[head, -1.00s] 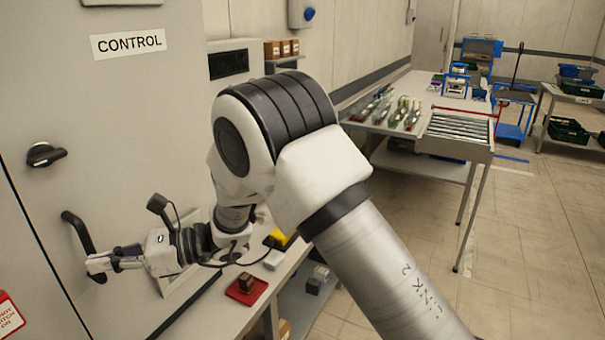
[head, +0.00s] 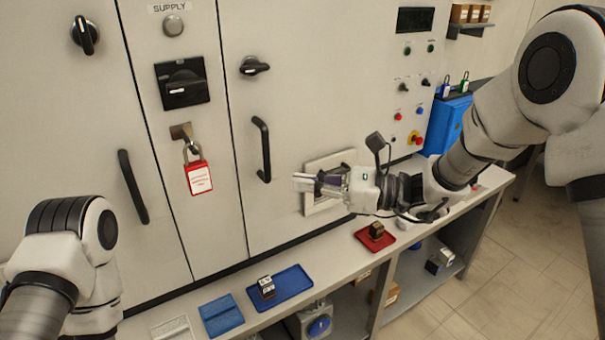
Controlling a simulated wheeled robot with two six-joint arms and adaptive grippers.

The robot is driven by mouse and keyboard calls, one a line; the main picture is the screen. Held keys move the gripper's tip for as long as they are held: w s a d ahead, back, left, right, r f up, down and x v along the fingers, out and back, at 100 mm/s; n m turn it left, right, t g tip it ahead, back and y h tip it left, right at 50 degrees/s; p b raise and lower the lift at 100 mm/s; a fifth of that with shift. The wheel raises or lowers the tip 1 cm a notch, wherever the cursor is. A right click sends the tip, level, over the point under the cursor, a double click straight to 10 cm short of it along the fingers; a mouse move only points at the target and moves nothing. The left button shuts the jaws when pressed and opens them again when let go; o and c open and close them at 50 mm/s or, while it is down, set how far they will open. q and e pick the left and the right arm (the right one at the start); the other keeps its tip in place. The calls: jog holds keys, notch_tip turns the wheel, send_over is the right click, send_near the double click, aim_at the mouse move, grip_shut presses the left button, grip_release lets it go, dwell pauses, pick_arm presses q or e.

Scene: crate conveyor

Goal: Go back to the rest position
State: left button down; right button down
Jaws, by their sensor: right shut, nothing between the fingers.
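My right gripper (head: 306,184) is shut and empty. It points left in front of the grey cabinet, above the narrow bench, near a pale square frame on the cabinet face. My right arm comes in from the right edge. My left arm shows at the lower left, but its gripper is out of the picture.
The cabinet has black door handles (head: 261,148), rotary switches and a red padlock (head: 198,176) on a hasp. On the bench (head: 340,258) lie a blue tray (head: 292,281) and a red tray (head: 388,243), each with a small block. A blue box (head: 446,124) hangs at the right.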

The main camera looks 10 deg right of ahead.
jog(key=s+f+g+h, duration=0.1)
jog(key=s+f+g, duration=0.1)
jog(key=s+f, duration=0.45)
jog(key=s+d+f+m+g+h, duration=0.1)
jog(key=s+f+g, duration=0.15)
jog(key=f, duration=0.65)
jog(key=s+f+g+h, duration=0.1)
jog(key=s+f+g, duration=0.1)
jog(key=s+f, duration=0.45)
jog(key=s+d+f+n+g+h, duration=0.5)
jog(key=s+f, duration=0.3)
jog(key=s, duration=0.4)
jog(key=s+d+f+n+g+h, duration=0.3)
jog(key=s+d+f+n+h, duration=0.2)
jog(key=s+d+f, duration=0.45)
jog(key=d+f+n+t+h, duration=0.3)
jog(key=d+f+n+h, duration=0.15)
jog(key=n, duration=0.25)
jog(key=w+a+n+t, duration=0.1)
jog(key=w+n+t, duration=0.4)
jog(key=w, duration=0.3)
jog(key=shift+w+a+f+t, duration=0.15)
jog(key=shift+f+t, duration=0.3)
